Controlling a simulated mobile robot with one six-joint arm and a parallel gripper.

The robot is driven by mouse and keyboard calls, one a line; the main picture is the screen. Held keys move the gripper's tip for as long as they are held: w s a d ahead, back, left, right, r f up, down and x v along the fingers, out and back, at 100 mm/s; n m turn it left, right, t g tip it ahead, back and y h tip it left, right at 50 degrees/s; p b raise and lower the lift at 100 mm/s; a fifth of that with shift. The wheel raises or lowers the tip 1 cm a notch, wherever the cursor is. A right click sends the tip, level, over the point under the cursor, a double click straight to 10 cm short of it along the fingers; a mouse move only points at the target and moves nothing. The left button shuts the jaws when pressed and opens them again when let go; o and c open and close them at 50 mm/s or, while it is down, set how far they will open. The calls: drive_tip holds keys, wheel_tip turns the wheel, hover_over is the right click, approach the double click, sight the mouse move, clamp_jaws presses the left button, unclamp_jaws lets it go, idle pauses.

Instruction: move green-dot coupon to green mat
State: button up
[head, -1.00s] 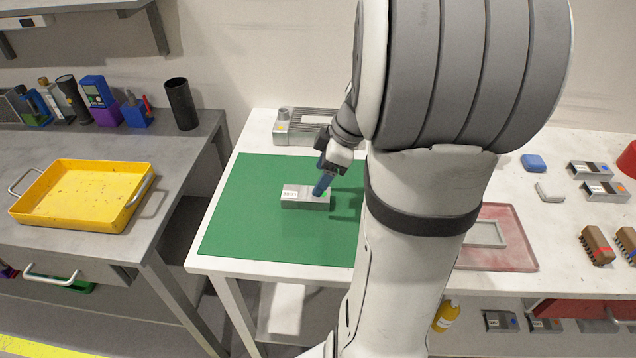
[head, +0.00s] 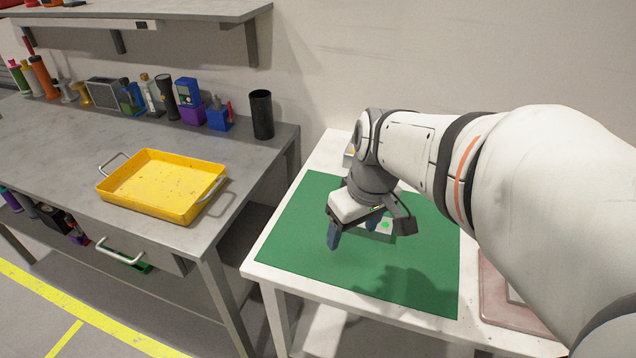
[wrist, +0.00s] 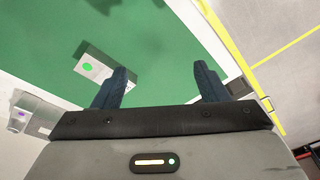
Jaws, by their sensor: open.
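The green-dot coupon (head: 385,225) is a grey metal block with a pale label and a green dot. It lies on the green mat (head: 300,240), partly hidden by my gripper in the head view. The wrist view shows the coupon (wrist: 104,73) on the mat (wrist: 170,50), beyond the left finger. My gripper (head: 354,230) is open and empty, above the mat and apart from the coupon. In the wrist view nothing is between its fingers (wrist: 160,85).
A grey device (wrist: 32,116) stands at the mat's edge, mostly hidden behind my arm in the head view. A yellow tray (head: 165,187) is on the grey bench at left. A reddish tray (head: 505,305) lies right of the mat. The mat's front is clear.

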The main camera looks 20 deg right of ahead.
drive_tip(key=s+a+m, duration=0.1)
drive_tip(key=s+a+f+m+h, duration=0.1)
drive_tip(key=s+m, duration=0.1)
drive_tip(key=shift+s+a+f+t, duration=0.1)
drive_tip(key=shift+a+t, duration=0.05)
drive_tip(key=shift+t, duration=0.15)
drive_tip(key=p+v, duration=0.2)
drive_tip(key=w+p+v, duration=0.1)
drive_tip(key=p+v, duration=0.1)
drive_tip(key=shift+s+r+p, duration=0.15)
drive_tip(key=shift+r+p, duration=0.15)
drive_tip(key=shift+r, duration=0.2)
idle(0.4)
